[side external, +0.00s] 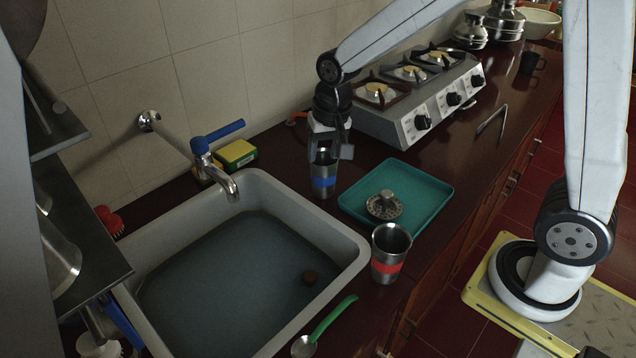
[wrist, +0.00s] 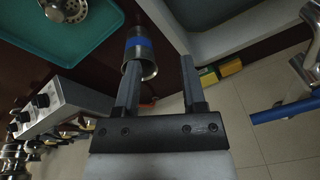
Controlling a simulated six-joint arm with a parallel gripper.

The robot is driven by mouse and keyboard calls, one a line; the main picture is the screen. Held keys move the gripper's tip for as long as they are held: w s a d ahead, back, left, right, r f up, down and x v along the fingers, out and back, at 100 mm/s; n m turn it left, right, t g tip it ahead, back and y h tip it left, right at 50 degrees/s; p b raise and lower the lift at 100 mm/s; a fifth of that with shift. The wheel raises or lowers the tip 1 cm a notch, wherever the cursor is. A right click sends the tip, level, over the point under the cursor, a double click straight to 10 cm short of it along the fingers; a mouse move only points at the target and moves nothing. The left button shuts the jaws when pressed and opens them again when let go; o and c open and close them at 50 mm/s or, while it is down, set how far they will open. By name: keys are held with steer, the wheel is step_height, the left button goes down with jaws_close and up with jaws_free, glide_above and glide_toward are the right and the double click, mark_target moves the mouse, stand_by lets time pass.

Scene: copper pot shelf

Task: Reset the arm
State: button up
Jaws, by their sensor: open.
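My gripper (side external: 330,148) is open and points down at the steel cup with a blue band (side external: 323,182), which stands on the counter between the sink and the teal tray. In the wrist view the blue-banded cup (wrist: 139,48) shows at the fingertips, closer to the left finger than the right; my gripper (wrist: 158,62) has a gap on the right side. I cannot tell whether a finger touches the cup. The gripper hides part of the cup's upper end in the side view.
A steel cup with a red band (side external: 387,268) stands near the counter's front edge. The teal tray (side external: 430,190) holds a round metal strainer-like piece (side external: 384,206). The sink (side external: 350,243), blue-handled tap (side external: 218,175) and stove (side external: 405,125) flank my gripper. A green-handled ladle (side external: 330,320) lies by the sink.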

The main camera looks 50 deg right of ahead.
steer(key=s+d+f+n, duration=0.1)
steer(key=s+f+n, duration=0.1)
steer(key=s, duration=0.4)
steer(key=s+d+f+n, duration=0.1)
steer(key=s+f+n, duration=0.1)
steer(key=s, duration=0.4)
steer(key=shift+s+d+f+n+t, duration=0.3)
steer(key=shift+s+n+t, duration=0.1)
steer(key=shift+n, duration=0.3)
